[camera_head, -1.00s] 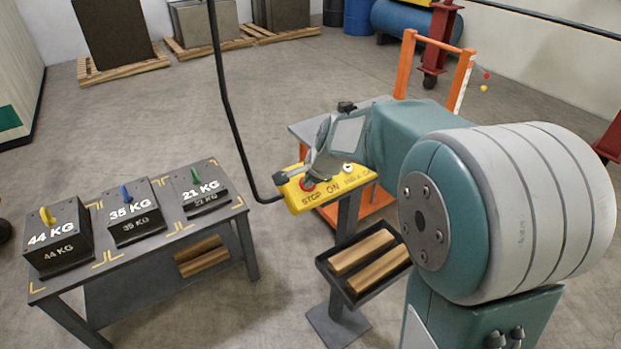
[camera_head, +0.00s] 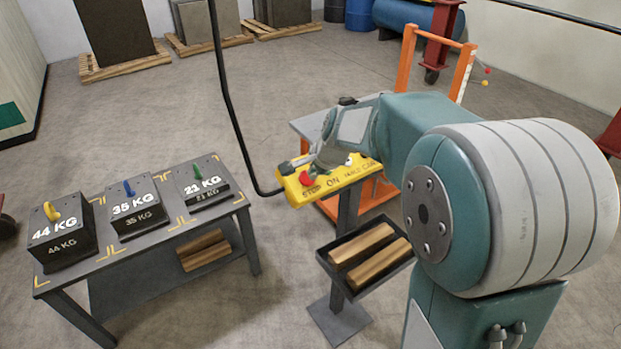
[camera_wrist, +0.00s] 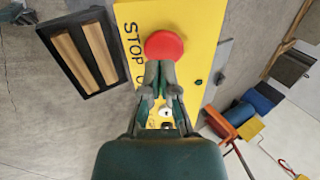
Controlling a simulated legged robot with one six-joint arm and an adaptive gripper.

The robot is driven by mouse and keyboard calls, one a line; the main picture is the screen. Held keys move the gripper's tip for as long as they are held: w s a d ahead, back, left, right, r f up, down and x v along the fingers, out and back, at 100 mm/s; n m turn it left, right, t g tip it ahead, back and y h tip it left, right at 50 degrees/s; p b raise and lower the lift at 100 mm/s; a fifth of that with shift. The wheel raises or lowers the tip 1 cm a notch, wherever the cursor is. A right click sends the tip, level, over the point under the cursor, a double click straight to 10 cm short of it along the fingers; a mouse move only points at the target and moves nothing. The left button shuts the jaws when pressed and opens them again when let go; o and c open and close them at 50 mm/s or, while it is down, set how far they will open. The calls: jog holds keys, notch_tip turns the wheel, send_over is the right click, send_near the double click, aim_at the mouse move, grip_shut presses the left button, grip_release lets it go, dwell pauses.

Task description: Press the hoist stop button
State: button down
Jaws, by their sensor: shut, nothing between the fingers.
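The yellow control box (camera_head: 345,173) stands on a grey post, with STOP and ON lettering on its face. The red stop button (camera_head: 305,177) is at its left end beside the word STOP. It also shows in the wrist view as a red disc (camera_wrist: 164,46). My gripper (camera_head: 290,166) is shut and empty, at the button end of the box. In the wrist view my fingertips (camera_wrist: 160,66) overlap the disc's lower edge. I cannot tell whether they touch it or how far it is pressed. Part of the box is hidden behind my gripper and wrist.
A black cable (camera_head: 229,100) hangs down to the box's left end. A table (camera_head: 75,283) at left carries blocks marked 44, 35 and 21 KG. A tray (camera_head: 333,273) with wooden bars sits below the box. An orange frame (camera_head: 406,65) stands behind. Open floor lies beyond.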

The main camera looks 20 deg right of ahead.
jog(key=v, duration=1.1)
jog(key=shift+a+r, duration=0.15)
jog(key=shift+a, duration=0.1)
jog(key=shift+d, duration=0.1)
jog(key=s+a+f+n+h, duration=0.1)
jog(key=s+n, duration=0.6)
jog(key=s, duration=0.4)
jog(key=s+a+f+n+h, duration=0.1)
jog(key=s+a+f+n, duration=0.1)
jog(key=s+n, duration=0.5)
jog(key=s, duration=0.5)
jog(key=shift+f, duration=0.35)
jog(key=shift+s, duration=0.15)
